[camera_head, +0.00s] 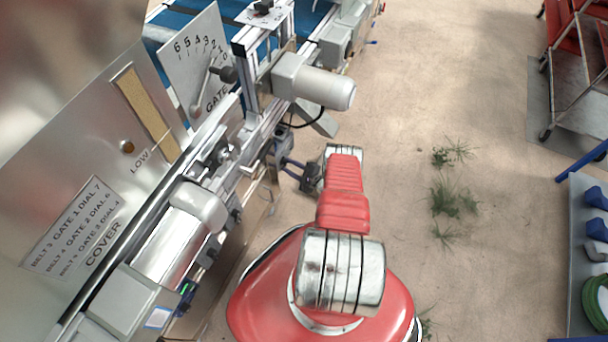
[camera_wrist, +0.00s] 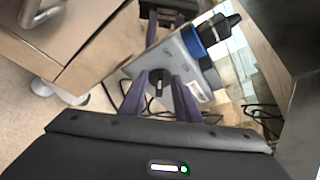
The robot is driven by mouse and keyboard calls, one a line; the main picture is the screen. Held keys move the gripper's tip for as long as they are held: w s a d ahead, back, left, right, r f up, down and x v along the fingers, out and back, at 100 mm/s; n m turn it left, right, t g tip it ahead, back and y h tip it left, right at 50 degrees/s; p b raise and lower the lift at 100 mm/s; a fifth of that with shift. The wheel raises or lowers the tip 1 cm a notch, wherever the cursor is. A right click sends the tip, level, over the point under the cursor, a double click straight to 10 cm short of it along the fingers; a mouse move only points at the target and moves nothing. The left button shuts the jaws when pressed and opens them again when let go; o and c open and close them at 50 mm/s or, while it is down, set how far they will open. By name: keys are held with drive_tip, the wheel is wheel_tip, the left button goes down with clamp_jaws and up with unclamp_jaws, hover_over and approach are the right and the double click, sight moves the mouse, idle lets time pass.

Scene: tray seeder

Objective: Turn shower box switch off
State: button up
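The shower box (camera_wrist: 150,62) is a light grey box in the wrist view, tilted in the picture, with a blue and black plug fitting (camera_wrist: 208,38) at its right. Its switch (camera_wrist: 157,84) is a small dark knob on the face toward me. My gripper (camera_wrist: 158,78) is open, with its two purple fingers apart on either side of the knob in the picture. Whether they touch it I cannot tell. In the head view my gripper (camera_head: 284,160) is beside the machine's lower side; the switch cannot be made out there.
The seeder (camera_head: 185,225) fills the left of the head view, with a motor (camera_head: 315,86) above my gripper. Dark cables (camera_wrist: 262,112) lie behind the box. A red trolley (camera_head: 572,50) stands far right. Bare floor with grass tufts (camera_head: 448,197) lies right of my arm.

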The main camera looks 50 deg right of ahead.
drive_tip(key=v, duration=1.2)
drive_tip(key=shift+s, duration=0.45)
